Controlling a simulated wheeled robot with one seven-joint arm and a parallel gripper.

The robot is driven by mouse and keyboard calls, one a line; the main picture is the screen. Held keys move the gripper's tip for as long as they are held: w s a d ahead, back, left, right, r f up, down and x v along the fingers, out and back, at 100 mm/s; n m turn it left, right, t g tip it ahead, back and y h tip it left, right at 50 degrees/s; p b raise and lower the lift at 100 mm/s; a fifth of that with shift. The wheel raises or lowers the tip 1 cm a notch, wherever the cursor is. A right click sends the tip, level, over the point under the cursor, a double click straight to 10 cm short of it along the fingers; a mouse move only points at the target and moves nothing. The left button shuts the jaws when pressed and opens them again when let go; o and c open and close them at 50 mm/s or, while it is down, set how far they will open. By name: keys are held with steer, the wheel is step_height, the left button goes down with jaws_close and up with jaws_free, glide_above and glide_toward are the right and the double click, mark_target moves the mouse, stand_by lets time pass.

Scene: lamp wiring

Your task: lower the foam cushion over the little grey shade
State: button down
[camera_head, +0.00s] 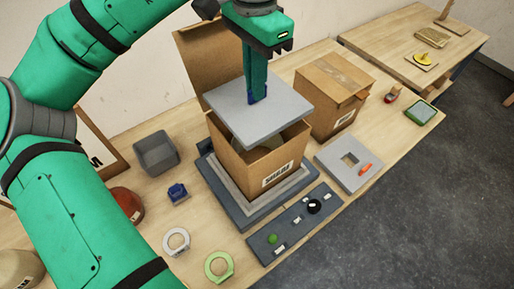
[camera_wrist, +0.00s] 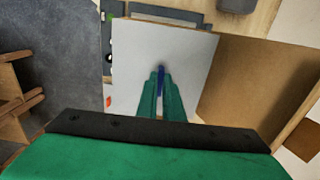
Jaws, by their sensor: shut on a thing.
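The foam cushion (camera_head: 285,108) is a flat light-grey slab with a small blue grip on top. My gripper (camera_head: 257,96) is shut on that blue grip and holds the slab roughly level over the open cardboard box (camera_head: 240,162). In the wrist view the cushion (camera_wrist: 190,55) lies beneath my gripper (camera_wrist: 160,78). The slab is close to the box's top edges; I cannot tell whether it touches them. A greyish shape, perhaps the little grey shade, shows in the narrow gap under the slab. The rest of the box's inside is hidden.
The box stands on a grey stepped base, its tall flap (camera_head: 195,60) raised behind. A closed carton (camera_head: 330,95) is at right. A control strip (camera_head: 295,226), a slotted grey plate (camera_head: 345,170), a grey bin (camera_head: 155,152) and rings (camera_head: 218,266) surround it.

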steer(key=shift+f, duration=5.25)
stand_by(2.8)
